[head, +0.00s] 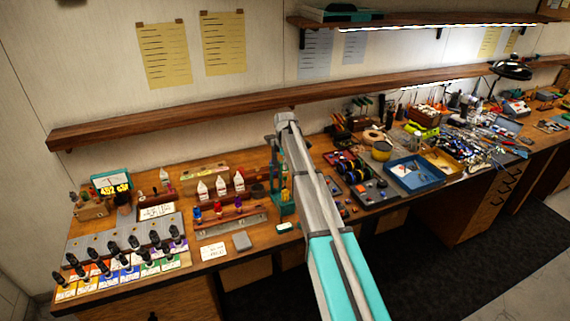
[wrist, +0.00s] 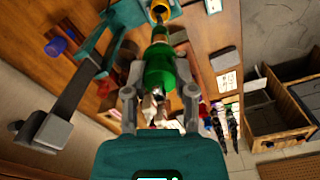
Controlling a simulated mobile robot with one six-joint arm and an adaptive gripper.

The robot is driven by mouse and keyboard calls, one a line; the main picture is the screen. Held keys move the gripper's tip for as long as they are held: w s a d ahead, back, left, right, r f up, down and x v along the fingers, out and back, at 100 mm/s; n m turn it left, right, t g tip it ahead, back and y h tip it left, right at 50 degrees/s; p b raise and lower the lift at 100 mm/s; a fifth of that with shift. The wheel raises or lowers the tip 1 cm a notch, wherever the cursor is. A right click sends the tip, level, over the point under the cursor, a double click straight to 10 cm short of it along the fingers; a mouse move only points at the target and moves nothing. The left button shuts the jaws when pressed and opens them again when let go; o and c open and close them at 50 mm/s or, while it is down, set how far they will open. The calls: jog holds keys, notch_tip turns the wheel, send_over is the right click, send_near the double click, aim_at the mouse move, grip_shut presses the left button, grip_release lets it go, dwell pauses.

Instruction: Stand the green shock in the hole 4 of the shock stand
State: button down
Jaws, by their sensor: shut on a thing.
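My gripper (wrist: 159,85) is shut on the green shock (wrist: 158,68) in the wrist view, with a finger on each side of its green body. The shock's gold-coloured end (wrist: 158,12) points away from my gripper, close to a teal bracket (wrist: 172,9); I cannot tell whether they touch. In the head view my arm hides the shock and most of my gripper. What looks like the shock stand, a long low rack (head: 232,221) with red, blue and purple pieces, lies left of my arm. Its hole numbers are too small to read.
A teal upright fixture (head: 276,185) stands just left of my arm. White bottles (head: 221,187) stand behind the rack, and several black-topped bottles (head: 112,250) fill the left end. A blue tray (head: 411,174) lies to the right. A wooden shelf (head: 200,112) runs above the bench.

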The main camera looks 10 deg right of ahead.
jog(key=shift+r+p, duration=2.35)
jog(key=shift+r, duration=0.2)
jog(key=shift+f, duration=0.15)
